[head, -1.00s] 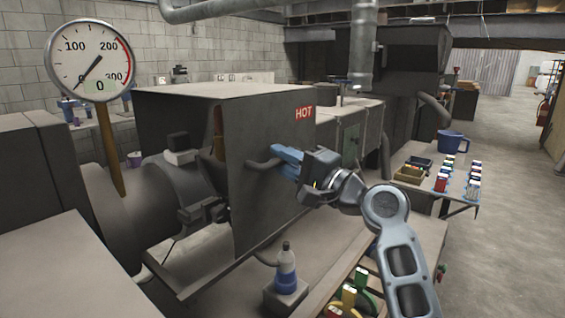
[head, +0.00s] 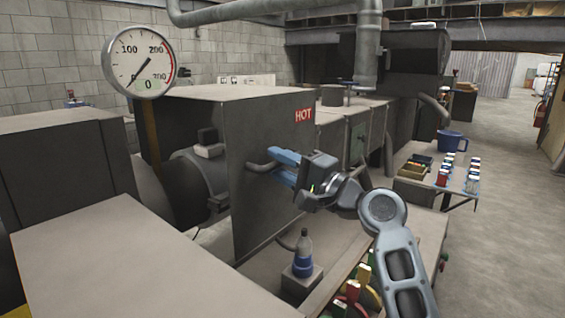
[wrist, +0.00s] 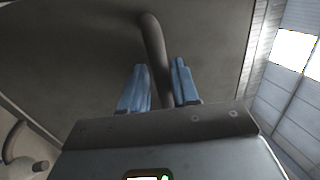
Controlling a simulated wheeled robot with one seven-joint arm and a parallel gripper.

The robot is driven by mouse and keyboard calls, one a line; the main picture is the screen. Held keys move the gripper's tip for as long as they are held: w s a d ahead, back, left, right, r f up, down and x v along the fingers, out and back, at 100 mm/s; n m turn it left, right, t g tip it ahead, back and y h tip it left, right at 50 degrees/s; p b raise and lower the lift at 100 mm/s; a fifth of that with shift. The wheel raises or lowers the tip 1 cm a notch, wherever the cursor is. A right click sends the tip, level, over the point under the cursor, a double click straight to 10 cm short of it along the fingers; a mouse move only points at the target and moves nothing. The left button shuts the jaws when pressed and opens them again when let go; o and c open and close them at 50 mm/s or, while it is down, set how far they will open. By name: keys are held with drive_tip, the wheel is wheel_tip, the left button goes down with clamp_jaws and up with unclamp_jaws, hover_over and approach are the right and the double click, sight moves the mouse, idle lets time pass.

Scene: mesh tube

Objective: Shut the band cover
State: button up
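The band cover (head: 262,140) is a large dark grey box-like housing with a red HOT label on its front face. A bent bar handle (head: 262,167) stands out from that face. In the wrist view the handle (wrist: 154,45) runs down between the two blue fingers. My gripper (head: 286,165) appears closed about the handle, with one finger on each side; its fingers also show in the wrist view (wrist: 160,88). The barrel (head: 196,185) enters the cover's left side. The inside of the cover is hidden.
A round dial gauge (head: 140,62) stands at the left. A grey block (head: 125,265) fills the lower left.

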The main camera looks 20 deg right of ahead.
drive_tip(key=shift+o, duration=0.6)
drive_tip(key=shift+d+r, duration=0.1)
drive_tip(key=shift+d, duration=0.05)
drive_tip(key=shift+s+d, duration=0.2)
drive_tip(key=b+v, duration=0.1)
drive_tip(key=v, duration=0.6)
drive_tip(key=shift+b, duration=0.35)
drive_tip(key=shift+s+f, duration=0.15)
drive_tip(key=shift+f, duration=0.1)
